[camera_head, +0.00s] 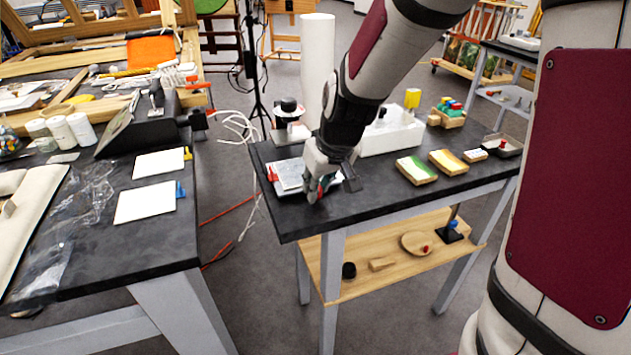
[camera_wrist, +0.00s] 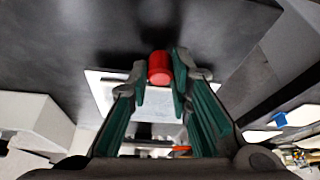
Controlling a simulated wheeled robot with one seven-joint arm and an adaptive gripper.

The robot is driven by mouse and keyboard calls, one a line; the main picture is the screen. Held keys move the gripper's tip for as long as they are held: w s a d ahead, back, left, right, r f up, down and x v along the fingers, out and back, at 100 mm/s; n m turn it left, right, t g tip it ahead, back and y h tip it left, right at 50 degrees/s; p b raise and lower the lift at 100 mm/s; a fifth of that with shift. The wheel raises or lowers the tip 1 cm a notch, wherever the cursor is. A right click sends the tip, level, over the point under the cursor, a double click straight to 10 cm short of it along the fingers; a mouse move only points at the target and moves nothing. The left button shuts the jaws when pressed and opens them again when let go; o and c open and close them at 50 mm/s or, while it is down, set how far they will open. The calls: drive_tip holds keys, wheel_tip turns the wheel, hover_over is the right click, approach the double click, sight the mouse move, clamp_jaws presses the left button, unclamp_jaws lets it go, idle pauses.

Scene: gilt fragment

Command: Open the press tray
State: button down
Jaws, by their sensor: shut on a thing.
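The flat, pale press tray (camera_head: 289,176) lies near the left front of the dark right-hand table, partly hidden by my gripper. In the wrist view the light plate of the tray (camera_wrist: 104,92) shows below and beside the fingers, with a red cylindrical knob (camera_wrist: 160,68) at its edge. My gripper (camera_head: 314,194) reaches down over the tray's near edge. In the wrist view my gripper (camera_wrist: 160,78) has its two green-lined fingers on either side of the red knob, shut on it. The knob's base is hidden.
A white box (camera_head: 394,134) stands right of my wrist, and a small press-like stand (camera_head: 288,122) is behind the tray. Sample blocks (camera_head: 416,170) lie further right. The tabletop's front strip (camera_head: 345,208) is clear. A cluttered bench (camera_head: 150,235) is at left, across a gap.

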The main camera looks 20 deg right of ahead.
drive_tip(key=c, duration=1.4)
unclamp_jaws()
drive_tip(key=shift+c, duration=0.2)
drive_tip(key=shift+r, duration=0.1)
drive_tip(key=v, duration=1.1)
drive_tip(key=shift+s+r, duration=0.2)
drive_tip(key=shift+r, duration=0.15)
drive_tip(key=s+m+g, duration=0.2)
drive_tip(key=s+g, duration=0.1)
drive_tip(key=s, duration=2.3)
wheel_tip(320, 180, up, 13)
drive_tip(key=t+p, duration=0.2)
drive_tip(key=p, duration=1)
drive_tip(key=shift+w+a+r+t+h, duration=0.2)
drive_tip(key=shift+a+t+h, duration=0.1)
drive_tip(key=shift+t, duration=0.1)
